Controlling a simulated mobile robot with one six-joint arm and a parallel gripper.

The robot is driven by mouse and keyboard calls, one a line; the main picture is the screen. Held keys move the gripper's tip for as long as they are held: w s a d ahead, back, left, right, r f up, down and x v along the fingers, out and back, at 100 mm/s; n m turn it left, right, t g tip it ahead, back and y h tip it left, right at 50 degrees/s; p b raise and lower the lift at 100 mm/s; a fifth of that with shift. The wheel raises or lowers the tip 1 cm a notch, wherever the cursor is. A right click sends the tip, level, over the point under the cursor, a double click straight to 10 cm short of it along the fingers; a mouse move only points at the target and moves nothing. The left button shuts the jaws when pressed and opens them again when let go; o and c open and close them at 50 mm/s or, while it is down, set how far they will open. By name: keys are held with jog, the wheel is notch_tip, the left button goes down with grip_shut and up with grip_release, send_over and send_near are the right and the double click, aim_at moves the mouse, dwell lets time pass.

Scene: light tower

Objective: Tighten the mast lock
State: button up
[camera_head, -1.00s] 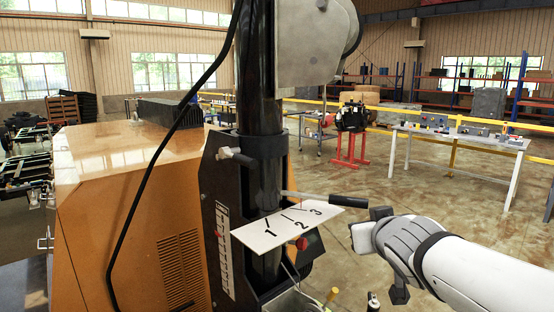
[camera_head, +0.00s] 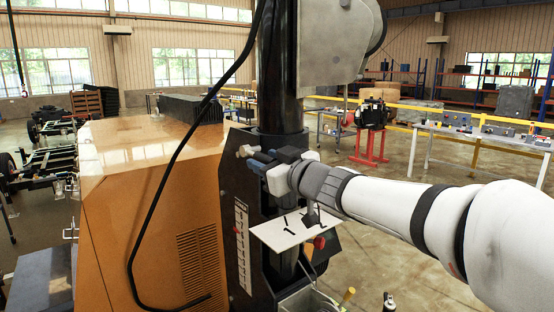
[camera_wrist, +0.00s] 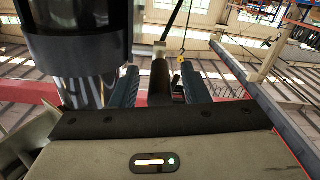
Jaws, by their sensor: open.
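The black mast (camera_head: 280,75) stands upright beside the orange cabinet, with a dark collar (camera_head: 280,140) around it. The mast lock's handle (camera_head: 246,151) juts out at the collar's left side. My gripper (camera_head: 258,161) is at this handle, its fingers partly covering it in the head view. In the wrist view my gripper (camera_wrist: 160,88) has its two fingers apart, with the dark shaft of the lock handle (camera_wrist: 160,76) between them. I cannot tell whether either finger touches it. The collar (camera_wrist: 80,45) also shows at the left there.
The orange cabinet (camera_head: 150,200) stands left of the mast. A black cable (camera_head: 165,170) hangs in front of it.

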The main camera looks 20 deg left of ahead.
jog(key=shift+w+a, duration=0.3)
jog(key=shift+a, duration=0.1)
jog(key=shift+c, duration=0.2)
grip_shut()
